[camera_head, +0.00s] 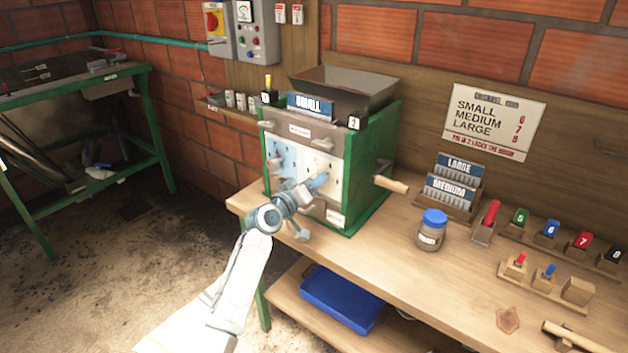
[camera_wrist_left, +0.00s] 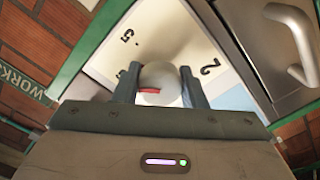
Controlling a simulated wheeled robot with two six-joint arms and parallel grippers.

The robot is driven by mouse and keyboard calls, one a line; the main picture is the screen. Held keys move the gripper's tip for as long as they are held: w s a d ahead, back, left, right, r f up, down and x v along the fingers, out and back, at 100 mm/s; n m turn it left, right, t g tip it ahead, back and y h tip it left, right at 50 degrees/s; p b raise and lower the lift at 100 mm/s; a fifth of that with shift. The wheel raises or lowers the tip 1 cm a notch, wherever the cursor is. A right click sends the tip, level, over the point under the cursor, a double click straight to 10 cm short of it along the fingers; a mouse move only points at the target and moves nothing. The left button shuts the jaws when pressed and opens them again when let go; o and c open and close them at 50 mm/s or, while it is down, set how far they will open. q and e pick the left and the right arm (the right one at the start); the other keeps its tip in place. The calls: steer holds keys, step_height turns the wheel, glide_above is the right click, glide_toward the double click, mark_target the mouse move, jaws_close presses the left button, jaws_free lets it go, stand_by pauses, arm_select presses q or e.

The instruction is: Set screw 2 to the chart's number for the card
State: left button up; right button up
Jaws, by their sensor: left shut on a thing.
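The green-sided pulper (camera_head: 372,165) stands on the bench with a blue SMALL card (camera_head: 310,104) at its top front. The wall chart (camera_head: 490,122) lists SMALL, MEDIUM and LARGE beside red numbers that look like 6, 7 and 8. My left gripper (camera_head: 318,183) is at the pulper's lower right front. In the left wrist view, its fingers (camera_wrist_left: 160,86) are shut on a round pale screw knob (camera_wrist_left: 160,78) with a red mark pointing left. A "5" and a "2" show on the white plate (camera_wrist_left: 165,35) behind. The gripper hides the knob in the head view. My right gripper is out of view.
LARGE and MEDIUM cards (camera_head: 455,180) stand in a rack. Numbered coloured pins (camera_head: 551,230) sit in holders at right. A blue-lidded jar (camera_head: 431,230) and a protruding wooden handle (camera_head: 390,184) are right of the pulper. A blue tray (camera_head: 340,300) is below.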

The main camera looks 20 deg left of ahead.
arm_select(q)
steer(key=n+p, duration=0.1)
steer(key=n, duration=0.2)
steer(key=shift+r+n+p, duration=0.15)
steer(key=shift+n+p, duration=0.15)
steer(key=shift+n, duration=0.1)
steer(key=n+p, duration=0.2)
steer(key=n, duration=0.2)
steer(key=shift+n, duration=0.3)
steer(key=n+p, duration=0.2)
steer(key=n, duration=0.1)
steer(key=shift+n, duration=0.3)
steer(key=shift+n+p, duration=0.8)
steer(key=shift+n, duration=1)
steer(key=o, duration=1)
steer(key=shift+f, duration=0.2)
steer(key=shift+s+a, duration=0.1)
